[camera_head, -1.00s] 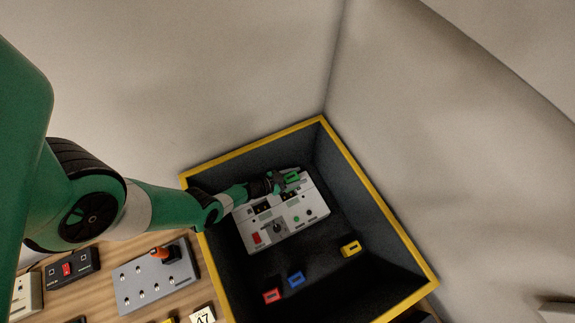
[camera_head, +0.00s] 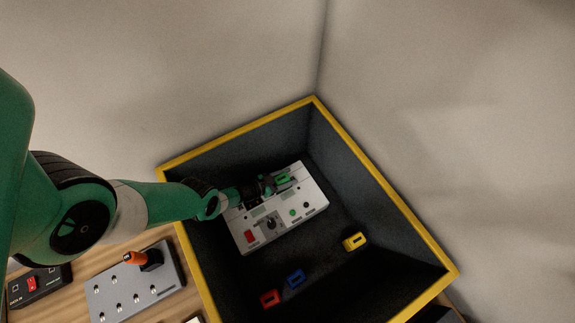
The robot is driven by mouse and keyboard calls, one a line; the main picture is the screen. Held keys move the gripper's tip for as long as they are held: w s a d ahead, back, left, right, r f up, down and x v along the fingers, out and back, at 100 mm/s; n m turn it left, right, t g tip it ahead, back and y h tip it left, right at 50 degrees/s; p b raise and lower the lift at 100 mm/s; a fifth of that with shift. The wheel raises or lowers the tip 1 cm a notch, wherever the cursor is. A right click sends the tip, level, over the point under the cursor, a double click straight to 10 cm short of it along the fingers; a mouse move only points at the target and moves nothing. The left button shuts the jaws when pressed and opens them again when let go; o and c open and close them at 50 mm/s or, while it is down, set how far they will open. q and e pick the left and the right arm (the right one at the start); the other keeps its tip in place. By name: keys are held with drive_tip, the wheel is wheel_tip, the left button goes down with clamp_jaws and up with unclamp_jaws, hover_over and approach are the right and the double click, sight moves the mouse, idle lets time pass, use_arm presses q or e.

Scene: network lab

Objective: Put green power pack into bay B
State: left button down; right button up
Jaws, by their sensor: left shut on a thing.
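My left gripper (camera_head: 275,184) reaches into the dark, yellow-rimmed box (camera_head: 375,163) from the left. It is shut on the small green power pack (camera_head: 284,179), at the upper part of the white-grey panel (camera_head: 290,220) in the box. The panel has a red switch, a dark knob and small green and dark round parts. The arm and gripper cover the panel's upper left, so the bay openings and their letters cannot be made out. I cannot tell whether the pack is above the panel or partly in a bay. My right gripper is not in view.
A yellow pack (camera_head: 355,241), a blue pack (camera_head: 295,279) and a red pack (camera_head: 270,298) lie on the box floor. Outside, on a wooden surface, are a grey plate with an orange-handled lever (camera_head: 137,258) and a dark switch box (camera_head: 40,286).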

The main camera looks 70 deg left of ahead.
sight(279, 181)
use_arm(q)
drive_tip(key=shift+f, duration=0.45)
drive_tip(key=shift+c, duration=1.2)
unclamp_jaws()
drive_tip(key=shift+r, duration=0.1)
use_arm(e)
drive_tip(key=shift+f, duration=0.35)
use_arm(q)
drive_tip(key=shift+r, duration=0.25)
drive_tip(key=p+v, duration=0.2)
drive_tip(key=v, duration=0.1)
drive_tip(key=shift+s+r+p, duration=0.15)
drive_tip(key=shift+s+p, duration=0.05)
drive_tip(key=shift+p, duration=0.2)
drive_tip(key=shift+s+d, duration=0.15)
drive_tip(key=shift+s, duration=0.1)
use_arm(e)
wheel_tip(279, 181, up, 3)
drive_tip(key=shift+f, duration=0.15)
